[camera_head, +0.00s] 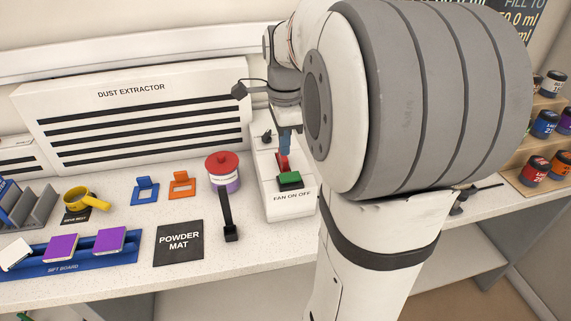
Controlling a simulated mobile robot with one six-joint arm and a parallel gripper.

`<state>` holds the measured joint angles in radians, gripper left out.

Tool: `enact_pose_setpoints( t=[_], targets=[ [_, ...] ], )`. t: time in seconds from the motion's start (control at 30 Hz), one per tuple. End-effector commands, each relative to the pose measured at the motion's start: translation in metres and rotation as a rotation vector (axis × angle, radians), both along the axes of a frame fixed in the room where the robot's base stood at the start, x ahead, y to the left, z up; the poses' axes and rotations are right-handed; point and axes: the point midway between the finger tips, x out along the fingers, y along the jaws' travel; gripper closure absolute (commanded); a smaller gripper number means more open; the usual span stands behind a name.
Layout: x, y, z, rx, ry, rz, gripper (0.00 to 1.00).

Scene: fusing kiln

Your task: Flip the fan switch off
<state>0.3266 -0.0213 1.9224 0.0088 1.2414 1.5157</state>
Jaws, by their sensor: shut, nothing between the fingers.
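The fan switch is on a white box (304,206) labelled "FAN ON OFF" on the counter. It has a green part (289,179) toward the front and a red part (283,162) behind it. My gripper (285,152) is shut and empty, pointing down at the red part. It appears at or just above the red part; I cannot tell whether they touch. My arm covers the right side of the box. I cannot tell from this view which way the switch is set.
The dust extractor (130,110) is behind. A powder mat (178,243) and blue sift board (65,262) lie left. Shelved jars (545,123) are at right.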

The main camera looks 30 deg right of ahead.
Motion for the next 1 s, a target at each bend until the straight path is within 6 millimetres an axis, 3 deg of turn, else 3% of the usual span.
enact_pose_setpoints(
  t=[0.2,0.4,1.0],
  targets=[
    [-0.001,0.000,-0.041,0.001,0.004,0.000,1.00],
    [0.000,0.000,-0.061,0.000,0.001,-0.001,1.00],
    [0.000,0.001,-0.069,0.000,0.001,-0.002,1.00]
  ],
)
